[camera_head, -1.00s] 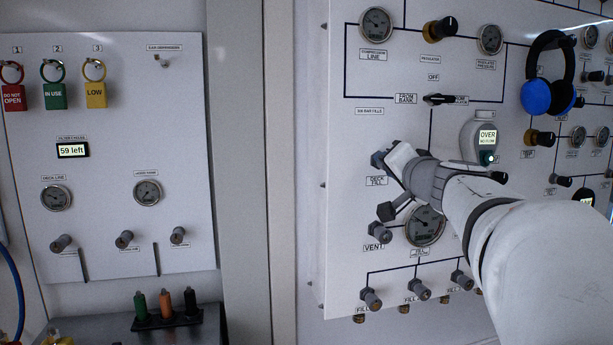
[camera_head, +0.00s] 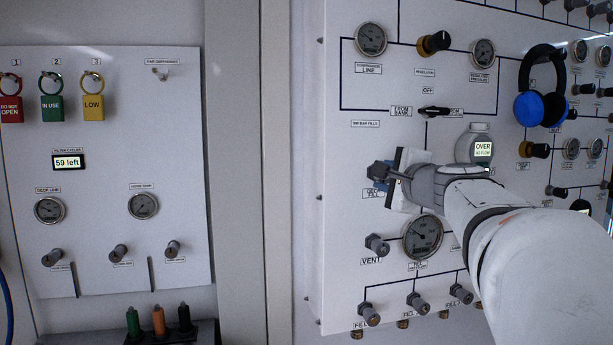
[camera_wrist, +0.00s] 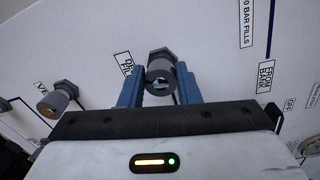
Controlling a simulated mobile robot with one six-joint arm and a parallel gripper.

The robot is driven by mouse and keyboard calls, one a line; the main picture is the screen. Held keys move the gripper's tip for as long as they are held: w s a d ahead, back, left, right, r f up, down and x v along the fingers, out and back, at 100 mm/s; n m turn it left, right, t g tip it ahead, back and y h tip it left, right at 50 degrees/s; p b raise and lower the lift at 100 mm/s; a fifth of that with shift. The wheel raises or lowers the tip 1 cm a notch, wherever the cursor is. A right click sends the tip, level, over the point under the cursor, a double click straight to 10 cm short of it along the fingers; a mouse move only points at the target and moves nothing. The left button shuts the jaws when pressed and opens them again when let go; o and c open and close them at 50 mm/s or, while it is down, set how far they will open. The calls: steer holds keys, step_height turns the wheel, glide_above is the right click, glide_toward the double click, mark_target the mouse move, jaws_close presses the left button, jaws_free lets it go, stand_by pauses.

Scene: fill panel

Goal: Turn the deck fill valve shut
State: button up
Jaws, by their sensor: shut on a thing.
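In the wrist view the knob (camera_wrist: 160,69) stands between two blue fingers. My gripper (camera_head: 386,178) is shut on this knob; the wrist view also shows the gripper (camera_wrist: 160,85) with a finger on each side of it. How far the valve is turned cannot be read.
The vent knob (camera_head: 376,245) and a round gauge (camera_head: 422,237) sit just below my gripper. An "OVER" display (camera_head: 483,149) is close on the right. Several fill knobs (camera_head: 417,302) line the lower edge. Blue headphones (camera_head: 544,108) hang at upper right.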

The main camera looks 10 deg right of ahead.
steer(key=shift+d+f+m+t+p, duration=0.15)
steer(key=shift+m+p, duration=2)
steer(key=shift+m, duration=2.85)
steer(key=shift+d+r+m+t+p, duration=0.15)
steer(key=shift+m+p, duration=1.95)
steer(key=shift+m, duration=2.9)
steer(key=shift+d+f+m+t+p, duration=0.15)
steer(key=shift+m+p, duration=2)
steer(key=shift+m, duration=2.85)
steer(key=o, duration=1)
